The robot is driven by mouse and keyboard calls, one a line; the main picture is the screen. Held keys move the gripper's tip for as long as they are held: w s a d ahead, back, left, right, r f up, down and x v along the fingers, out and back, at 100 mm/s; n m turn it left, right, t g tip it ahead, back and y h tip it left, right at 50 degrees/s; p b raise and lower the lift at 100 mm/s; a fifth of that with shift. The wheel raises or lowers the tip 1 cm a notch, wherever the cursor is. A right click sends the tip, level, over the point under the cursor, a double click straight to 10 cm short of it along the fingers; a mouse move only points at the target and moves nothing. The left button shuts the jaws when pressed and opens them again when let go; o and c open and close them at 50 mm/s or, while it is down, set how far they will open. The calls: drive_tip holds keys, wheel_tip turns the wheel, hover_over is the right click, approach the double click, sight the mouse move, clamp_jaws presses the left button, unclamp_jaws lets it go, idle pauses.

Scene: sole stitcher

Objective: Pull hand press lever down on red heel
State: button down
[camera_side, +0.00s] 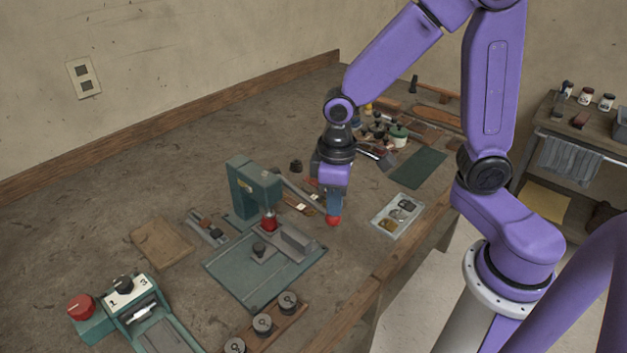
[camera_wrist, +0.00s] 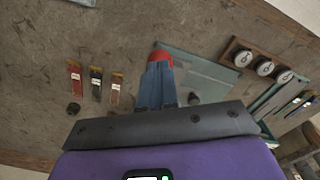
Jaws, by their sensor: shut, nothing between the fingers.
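The green hand press (camera_side: 242,190) stands on the bench in the side view, over a teal base plate (camera_side: 235,280). Its grey lever (camera_side: 300,192) slopes down to the right and ends in a red knob (camera_side: 333,220). A red heel (camera_side: 268,222) sits under the press head. My gripper (camera_side: 334,210) points down with its blue fingers shut and empty, right at the red knob. The knob also shows at the fingertips in the wrist view (camera_wrist: 160,56); I cannot tell whether they touch. The red heel cannot be made out in the wrist view.
A tray of metal pieces (camera_side: 380,222) lies right of the knob. A wooden strip with round weights (camera_side: 263,324) lies in front of the plate. A dial box (camera_side: 125,290) stands at front left. Tools and jars crowd the back; bench left of the press is mostly clear.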

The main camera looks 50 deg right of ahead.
wheel_tip(320, 180, up, 10)
drive_tip(key=shift+w+r, duration=0.25)
idle(1.2)
drive_tip(key=s+d+f+n, duration=0.1)
drive_tip(key=s+f+n, duration=0.1)
drive_tip(key=s, duration=0.6)
drive_tip(key=s+d+f+n, duration=0.2)
drive_tip(key=s+f+n, duration=0.1)
drive_tip(key=s, duration=0.5)
drive_tip(key=shift+s+d+n, duration=0.3)
drive_tip(key=shift+n, duration=0.5)
